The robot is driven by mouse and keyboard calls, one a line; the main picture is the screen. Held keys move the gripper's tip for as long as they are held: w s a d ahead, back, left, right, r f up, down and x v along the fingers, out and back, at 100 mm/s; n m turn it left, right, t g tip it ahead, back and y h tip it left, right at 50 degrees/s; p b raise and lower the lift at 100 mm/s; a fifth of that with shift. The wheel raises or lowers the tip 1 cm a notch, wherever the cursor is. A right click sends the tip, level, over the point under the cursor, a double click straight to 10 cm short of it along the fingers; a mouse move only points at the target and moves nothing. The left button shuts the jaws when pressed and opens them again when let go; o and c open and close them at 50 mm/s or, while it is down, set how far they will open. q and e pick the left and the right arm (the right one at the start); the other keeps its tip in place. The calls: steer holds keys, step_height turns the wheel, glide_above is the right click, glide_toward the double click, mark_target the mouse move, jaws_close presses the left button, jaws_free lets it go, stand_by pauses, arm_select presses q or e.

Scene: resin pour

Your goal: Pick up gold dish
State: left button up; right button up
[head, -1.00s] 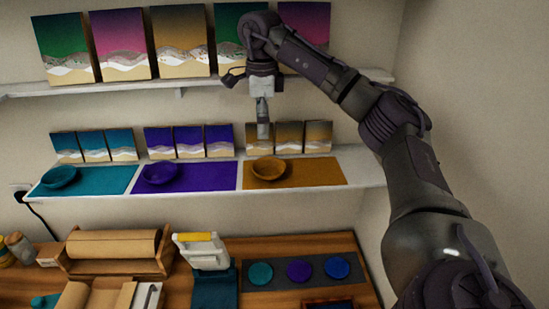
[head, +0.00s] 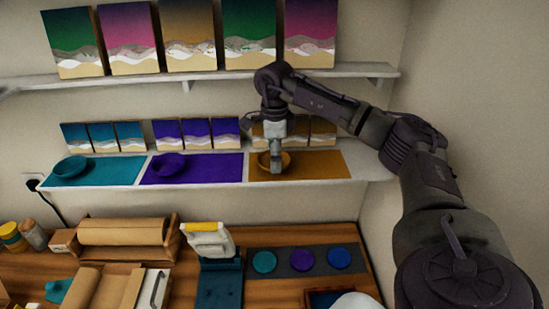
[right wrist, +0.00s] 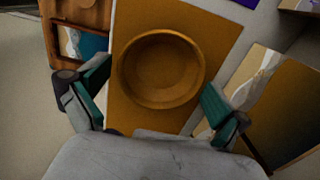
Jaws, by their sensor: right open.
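The gold dish (head: 264,161) is a round, shallow bowl on a gold mat (head: 322,166) at the right of the lower shelf. My right gripper (head: 276,165) is over the dish and partly covers it in the head view. In the right wrist view the dish (right wrist: 161,69) lies ahead of my right gripper (right wrist: 152,98). Its two teal-padded fingers are spread apart, one on each side of the dish's near part. The gripper is empty. I cannot tell the exact gap between the fingers and the rim. My left gripper is not in view.
A purple dish (head: 171,165) and a teal dish (head: 72,167) stand on matching mats to the left. Small panels (head: 322,133) lean behind the gold mat. The upper shelf (head: 200,76) holds larger panels. A workbench (head: 285,237) lies below.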

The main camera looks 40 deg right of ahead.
steer(key=shift+w+f, duration=0.1)
steer(key=shift+f, duration=0.2)
steer(key=c, duration=1)
steer(key=shift+o, duration=0.2)
